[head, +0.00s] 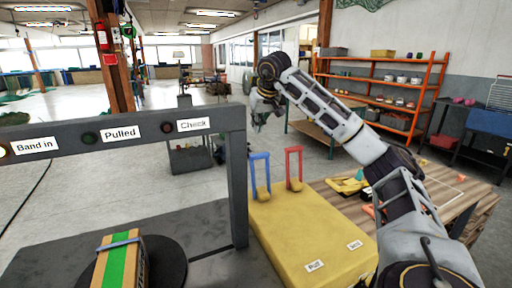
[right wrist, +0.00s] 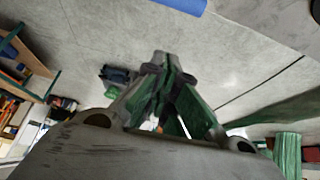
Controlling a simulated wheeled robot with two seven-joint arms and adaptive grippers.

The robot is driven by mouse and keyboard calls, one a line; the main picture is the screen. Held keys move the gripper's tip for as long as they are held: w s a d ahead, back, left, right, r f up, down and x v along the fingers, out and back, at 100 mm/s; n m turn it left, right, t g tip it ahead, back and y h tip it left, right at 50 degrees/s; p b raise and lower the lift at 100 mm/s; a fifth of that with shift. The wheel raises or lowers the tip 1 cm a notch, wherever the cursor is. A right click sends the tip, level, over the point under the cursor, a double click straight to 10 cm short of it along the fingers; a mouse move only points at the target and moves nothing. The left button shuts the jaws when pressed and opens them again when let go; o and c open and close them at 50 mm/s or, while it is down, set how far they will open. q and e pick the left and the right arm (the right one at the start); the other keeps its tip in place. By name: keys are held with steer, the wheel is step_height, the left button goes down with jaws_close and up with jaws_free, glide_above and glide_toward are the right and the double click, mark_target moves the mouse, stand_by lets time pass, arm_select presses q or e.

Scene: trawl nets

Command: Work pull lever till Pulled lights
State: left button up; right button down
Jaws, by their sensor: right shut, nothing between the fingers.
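A blue lever (head: 260,178) and a red lever (head: 293,168) stand upright at the back of a yellow box (head: 300,240). The box top has two labels, "Pull" (head: 314,265) on the left and a smaller one on the right that is hard to read. The Pulled lamp (head: 89,138) on the grey frame is dark green and unlit. My right gripper (head: 257,124) is in the air above and behind the levers, apart from them. Its fingers (right wrist: 163,62) are shut and empty in the right wrist view. A blue bar (right wrist: 183,4) shows at that view's top edge. My left gripper is not in view.
The grey frame (head: 237,190) stands left of the box. The Band in lamp (head: 3,150) glows yellowish; the Check lamp (head: 167,127) is dark. A green-striped block (head: 117,265) sits on a dark disc. A wooden table (head: 440,195) with yellow items is at right.

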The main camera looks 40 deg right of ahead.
arm_select(q)
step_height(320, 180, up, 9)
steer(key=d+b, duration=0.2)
steer(key=b, duration=0.1)
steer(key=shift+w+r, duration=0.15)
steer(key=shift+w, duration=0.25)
arm_select(e)
step_height(320, 180, down, 9)
steer(key=shift+w, duration=0.35)
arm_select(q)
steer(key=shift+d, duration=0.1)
arm_select(e)
steer(key=shift+d+r, duration=0.1)
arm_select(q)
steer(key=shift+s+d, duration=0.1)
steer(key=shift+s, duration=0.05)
